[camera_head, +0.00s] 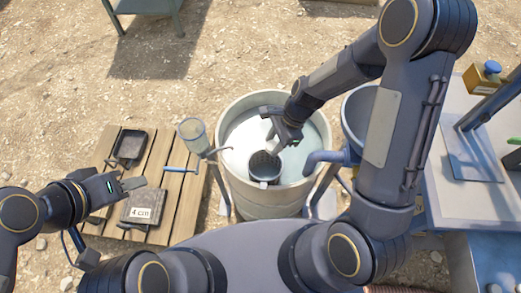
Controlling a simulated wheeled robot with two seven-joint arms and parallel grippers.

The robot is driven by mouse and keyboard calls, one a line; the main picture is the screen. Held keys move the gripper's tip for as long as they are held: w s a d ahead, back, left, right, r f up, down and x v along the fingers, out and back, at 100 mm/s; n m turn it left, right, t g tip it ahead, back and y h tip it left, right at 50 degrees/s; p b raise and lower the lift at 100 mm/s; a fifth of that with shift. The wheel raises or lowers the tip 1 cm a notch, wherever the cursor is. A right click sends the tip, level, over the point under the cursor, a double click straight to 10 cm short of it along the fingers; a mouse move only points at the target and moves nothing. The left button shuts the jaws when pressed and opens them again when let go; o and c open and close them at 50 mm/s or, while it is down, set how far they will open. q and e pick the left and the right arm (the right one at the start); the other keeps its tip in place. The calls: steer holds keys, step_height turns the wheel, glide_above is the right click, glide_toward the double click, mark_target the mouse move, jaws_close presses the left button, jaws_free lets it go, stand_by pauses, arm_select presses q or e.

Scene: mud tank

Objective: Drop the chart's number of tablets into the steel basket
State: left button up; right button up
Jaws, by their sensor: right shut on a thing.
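The steel basket (265,166) is a small grey perforated cup inside the large pale round tank (234,187), near the middle of its opening. My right gripper (272,146) reaches down into the tank's mouth just above the basket. It is shut on a small pale thing, probably a tablet; the fingers hide most of it. I cannot tell whether it touches the basket's rim. My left gripper (132,184) is over the wooden pallet at the left, away from the tank; its finger gap is not clear. The chart is not recognisable, and the basket's contents are too small to tell.
A blue-grey vessel (358,112) and a pale table (458,203) stand at the right.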

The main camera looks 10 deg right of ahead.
steer(key=shift+w, duration=0.15)
step_height(320, 180, down, 6)
steer(key=b, duration=0.5)
steer(key=shift+r, duration=0.15)
steer(key=o, duration=1.1)
steer(key=shift+c, duration=0.2)
steer(key=v, duration=0.8)
